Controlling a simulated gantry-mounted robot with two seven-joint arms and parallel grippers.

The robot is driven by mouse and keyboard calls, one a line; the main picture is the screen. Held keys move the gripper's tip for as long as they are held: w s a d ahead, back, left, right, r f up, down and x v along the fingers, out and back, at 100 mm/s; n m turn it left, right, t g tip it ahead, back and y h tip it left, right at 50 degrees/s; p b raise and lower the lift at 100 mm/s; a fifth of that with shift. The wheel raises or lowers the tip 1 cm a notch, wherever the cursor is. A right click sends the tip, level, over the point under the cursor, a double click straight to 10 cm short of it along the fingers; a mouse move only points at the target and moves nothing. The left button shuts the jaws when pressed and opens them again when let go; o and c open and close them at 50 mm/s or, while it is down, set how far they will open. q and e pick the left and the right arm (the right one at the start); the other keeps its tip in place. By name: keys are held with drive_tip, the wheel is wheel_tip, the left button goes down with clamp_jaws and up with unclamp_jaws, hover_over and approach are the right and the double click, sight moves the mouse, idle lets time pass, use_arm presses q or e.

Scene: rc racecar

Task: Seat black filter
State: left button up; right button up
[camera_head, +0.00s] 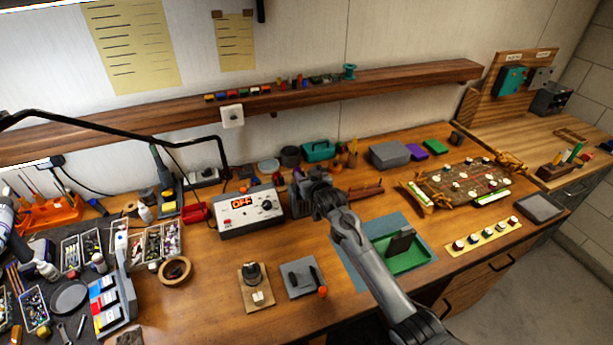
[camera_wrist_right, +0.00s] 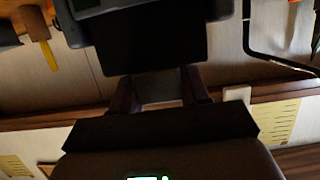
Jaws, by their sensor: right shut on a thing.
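My right arm reaches in from the lower right in the head view. Its gripper (camera_head: 300,190) is above the bench, just right of the grey power box (camera_head: 262,212) whose display reads OFF. In the right wrist view the gripper (camera_wrist_right: 160,82) is shut on a black block (camera_wrist_right: 150,48) with a flat face. This block may be the black filter; I cannot tell for sure. In the head view it does not stand out from the dark gripper. My left gripper is not in view.
A green tray (camera_head: 416,264) holds an upright dark slab. To its right are a board (camera_head: 465,187) with small parts and a yellow strip (camera_head: 482,238) bearing several knobs. Grey holders stand front centre. A wooden shelf (camera_head: 385,85) runs behind. Bare bench lies between the tools.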

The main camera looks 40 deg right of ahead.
drive_tip(key=shift+f+b, duration=0.75)
drive_tip(key=shift+f, duration=0.65)
drive_tip(key=o, duration=1)
drive_tip(key=shift+c, duration=0.2)
drive_tip(key=o, duration=0.4)
drive_tip(key=shift+f, duration=0.1)
drive_tip(key=v, duration=0.7)
drive_tip(key=b+v, duration=0.1)
drive_tip(key=v, duration=0.2)
drive_tip(key=shift+s+a+r, duration=0.15)
drive_tip(key=shift+s+r, duration=0.1)
drive_tip(key=shift+r, duration=0.15)
drive_tip(key=shift+s, duration=0.1)
